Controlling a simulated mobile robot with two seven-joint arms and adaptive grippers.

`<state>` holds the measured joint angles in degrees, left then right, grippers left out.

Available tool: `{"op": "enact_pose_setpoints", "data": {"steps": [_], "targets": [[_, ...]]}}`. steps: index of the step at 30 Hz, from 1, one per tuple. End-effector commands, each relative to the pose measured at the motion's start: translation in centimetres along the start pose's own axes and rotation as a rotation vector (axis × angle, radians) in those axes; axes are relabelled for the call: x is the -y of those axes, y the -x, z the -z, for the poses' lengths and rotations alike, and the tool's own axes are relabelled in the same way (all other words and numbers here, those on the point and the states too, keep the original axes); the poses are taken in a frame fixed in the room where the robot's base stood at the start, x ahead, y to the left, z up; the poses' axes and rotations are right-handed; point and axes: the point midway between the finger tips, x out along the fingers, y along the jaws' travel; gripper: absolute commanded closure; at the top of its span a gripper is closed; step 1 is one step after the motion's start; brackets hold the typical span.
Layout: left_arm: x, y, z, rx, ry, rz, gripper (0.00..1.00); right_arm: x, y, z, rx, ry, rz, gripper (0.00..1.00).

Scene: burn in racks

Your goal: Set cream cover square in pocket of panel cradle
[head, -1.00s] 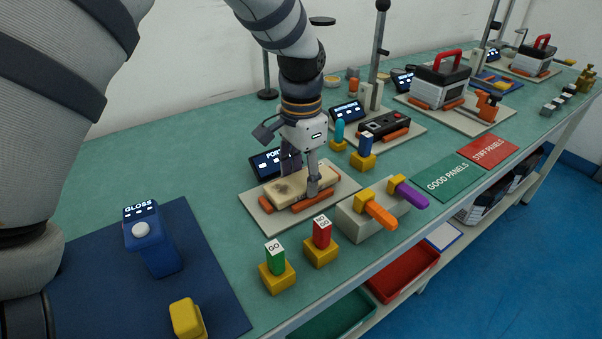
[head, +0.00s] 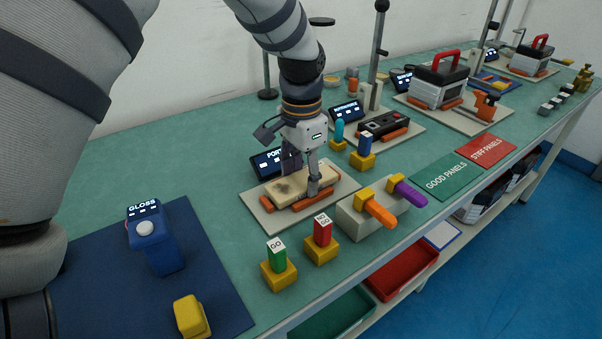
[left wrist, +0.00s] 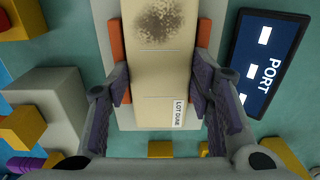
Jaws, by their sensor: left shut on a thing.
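The cream cover (head: 290,190) has a dark speckled patch and lies at the panel cradle, a pale plate (head: 262,218) with orange blocks along its sides. In the left wrist view the cover (left wrist: 157,85) runs lengthwise between the orange side blocks (left wrist: 118,50). It looks about square to them. My left gripper (head: 303,175) points down over the cover. Its fingers (left wrist: 159,95) are shut on the cover's two long sides. Whether the cover's underside rests fully on the pocket floor is hidden. My right gripper is not in view.
The PORT display (head: 267,162) stands just behind the cradle. A grey block with orange and purple handled tools (head: 352,222) is close at the right. GO (head: 277,262) and NO GO (head: 321,240) gauges stand in front. A blue GLOSS meter (head: 155,240) is at the left.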

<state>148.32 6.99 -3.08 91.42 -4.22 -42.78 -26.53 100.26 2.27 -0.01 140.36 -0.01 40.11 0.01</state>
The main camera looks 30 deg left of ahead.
Motion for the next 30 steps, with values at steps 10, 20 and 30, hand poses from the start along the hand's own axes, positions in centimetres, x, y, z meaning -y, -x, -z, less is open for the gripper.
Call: {"op": "enact_pose_setpoints", "data": {"steps": [10,20,30], "targets": [[-0.45,-2.12,-0.62,0.032,0.000,-0.017,0.88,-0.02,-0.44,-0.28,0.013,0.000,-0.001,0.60],[-0.38,-1.93,-0.65,0.031,0.000,-0.016,0.27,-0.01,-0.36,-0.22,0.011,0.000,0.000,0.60],[-0.25,-1.36,-0.49,0.022,0.000,-0.010,0.27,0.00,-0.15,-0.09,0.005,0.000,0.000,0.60]]}}
